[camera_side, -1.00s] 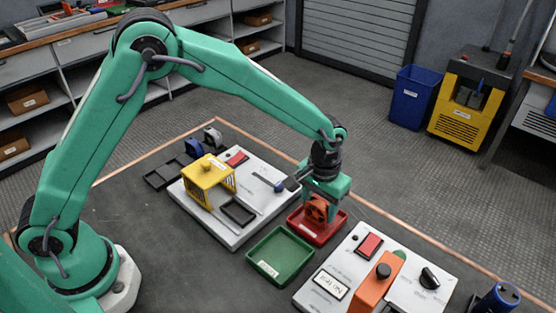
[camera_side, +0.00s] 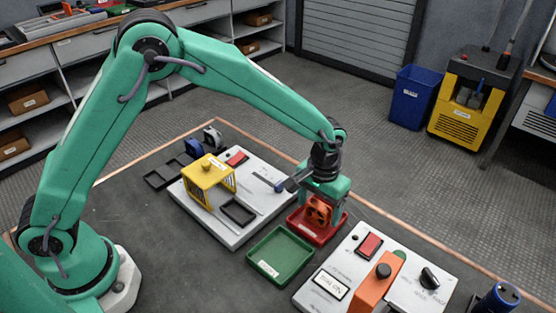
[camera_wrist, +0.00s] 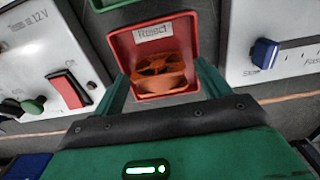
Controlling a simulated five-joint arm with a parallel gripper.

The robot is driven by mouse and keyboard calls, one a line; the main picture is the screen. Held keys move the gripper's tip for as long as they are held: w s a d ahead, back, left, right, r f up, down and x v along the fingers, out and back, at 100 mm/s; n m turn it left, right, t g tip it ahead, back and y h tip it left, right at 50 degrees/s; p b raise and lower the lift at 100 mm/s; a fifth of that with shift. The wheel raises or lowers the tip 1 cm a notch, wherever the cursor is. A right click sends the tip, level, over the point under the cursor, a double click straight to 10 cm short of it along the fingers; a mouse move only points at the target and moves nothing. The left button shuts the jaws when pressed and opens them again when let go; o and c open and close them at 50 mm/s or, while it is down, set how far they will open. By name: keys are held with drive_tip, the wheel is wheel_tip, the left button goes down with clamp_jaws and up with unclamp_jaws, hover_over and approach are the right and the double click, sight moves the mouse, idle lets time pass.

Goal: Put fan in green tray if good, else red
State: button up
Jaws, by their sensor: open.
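The orange fan (camera_side: 318,211) is in the red tray (camera_side: 330,236). In the wrist view the fan (camera_wrist: 160,68) sits inside the red tray (camera_wrist: 118,45), whose label reads "Reject". My gripper (camera_wrist: 160,92) is open, with its fingers on either side of the fan and a gap to it. In the side view my gripper (camera_side: 322,203) is low over the red tray and partly hides the fan. The green tray (camera_side: 281,256) is empty, left of and nearer than the red tray.
A white panel with a yellow cage (camera_side: 208,177) stands to the left. Another white panel with an orange block (camera_side: 377,287) and a display reading "No test" (camera_side: 331,284) stands to the right. A blue cylinder (camera_side: 497,298) is at the right edge.

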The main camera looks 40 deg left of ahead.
sight(315, 204)
wheel_tip(315, 204, up, 12)
idle(0.6)
drive_tip(key=shift+r, duration=0.1)
idle(0.4)
drive_tip(key=s+a+r+t, duration=0.3)
drive_tip(key=s+a+r, duration=0.65)
drive_tip(key=a, duration=0.45)
drive_tip(key=s+a+t, duration=0.2)
drive_tip(key=s+a, duration=0.6)
drive_tip(key=s, duration=0.5)
drive_tip(key=shift+t, duration=0.3)
drive_tip(key=shift+f, duration=0.1)
